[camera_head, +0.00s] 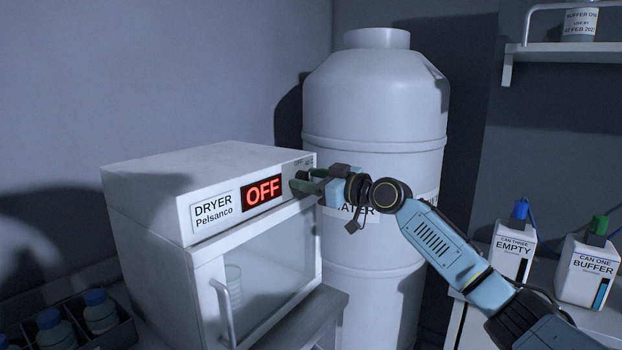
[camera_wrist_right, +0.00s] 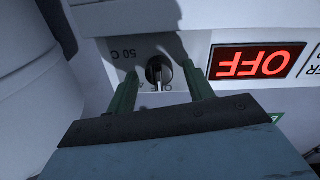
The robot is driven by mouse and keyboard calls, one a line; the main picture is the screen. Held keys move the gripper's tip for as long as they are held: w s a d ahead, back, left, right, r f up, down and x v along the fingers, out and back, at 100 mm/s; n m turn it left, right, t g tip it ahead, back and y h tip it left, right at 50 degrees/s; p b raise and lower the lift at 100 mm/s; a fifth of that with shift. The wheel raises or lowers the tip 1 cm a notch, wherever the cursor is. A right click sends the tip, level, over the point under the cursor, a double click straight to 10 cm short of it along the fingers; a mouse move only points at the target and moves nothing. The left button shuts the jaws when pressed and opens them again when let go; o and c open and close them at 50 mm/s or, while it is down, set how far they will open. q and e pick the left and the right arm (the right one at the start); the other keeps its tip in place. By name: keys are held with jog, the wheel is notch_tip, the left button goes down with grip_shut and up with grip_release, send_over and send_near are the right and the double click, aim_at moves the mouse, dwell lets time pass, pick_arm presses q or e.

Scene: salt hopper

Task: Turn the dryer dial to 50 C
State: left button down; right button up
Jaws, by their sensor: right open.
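The dryer (camera_head: 190,170) is a white box with a glass door and a red display (camera_head: 263,193) that reads OFF. Its dial (camera_wrist_right: 158,72) shows in the right wrist view as a dark round knob with a pale pointer line, beside OFF and 50 C marks. The wrist view sees the panel upside down. My right gripper (camera_head: 302,181) is at the panel's right end, and in the wrist view its two green fingers (camera_wrist_right: 163,88) stand open, one on each side of the dial. I cannot tell whether either finger touches it. My left gripper is not in view.
A large white water tank (camera_head: 375,100) stands behind and right of the dryer. Cans marked EMPTY (camera_head: 511,250) and BUFFER (camera_head: 588,270) stand at the right. A dark crate (camera_head: 65,312) with blue-capped bottles sits at lower left. A beaker (camera_head: 233,284) shows behind the dryer's glass.

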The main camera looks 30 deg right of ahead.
jog(key=c, duration=1)
jog(key=shift+m, duration=0.3)
jog(key=m+p, duration=0.3)
jog(key=m, duration=0.1)
jog(key=shift+r, duration=0.1)
jog(key=m+p, duration=0.6)
jog(key=m, duration=0.4)
jog(key=shift+d+p, duration=0.1)
jog(key=shift+p, duration=0.3)
jog(key=m+p, duration=0.3)
jog(key=m, duration=0.1)
jog(key=shift+m+g, duration=0.3)
jog(key=shift+m, duration=0.1)
jog(key=shift+o, duration=0.2)
jog(key=shift+f, duration=0.2)
